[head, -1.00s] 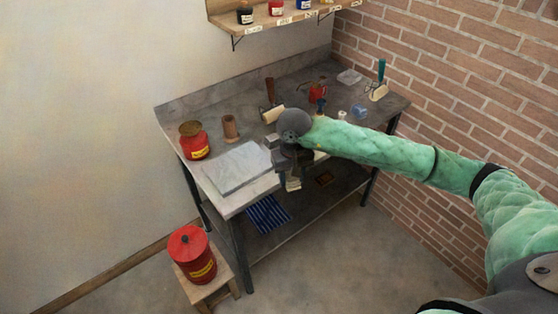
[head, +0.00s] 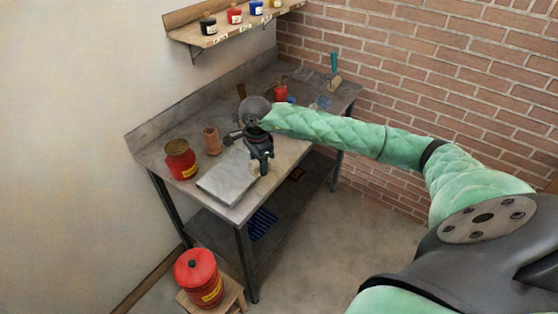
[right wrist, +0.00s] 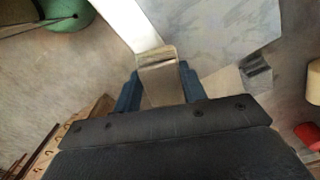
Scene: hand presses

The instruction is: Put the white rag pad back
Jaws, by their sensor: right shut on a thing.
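My right gripper (head: 262,168) is over the front edge of the grey bench (head: 155,128), by the right side of the pale slab. It is shut on a small cream-white pad, which I take to be the white rag pad (head: 255,170). In the right wrist view the pad (right wrist: 161,78) looks beige and folded, held between the blue fingertips of the gripper (right wrist: 160,88). I cannot tell whether it touches the slab or bench. My left gripper is not in view.
The pale slab (head: 226,180) lies on the bench's front left. A larger red can (head: 199,280) sits on a low stool. A wall shelf (head: 230,33) holds several ink jars.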

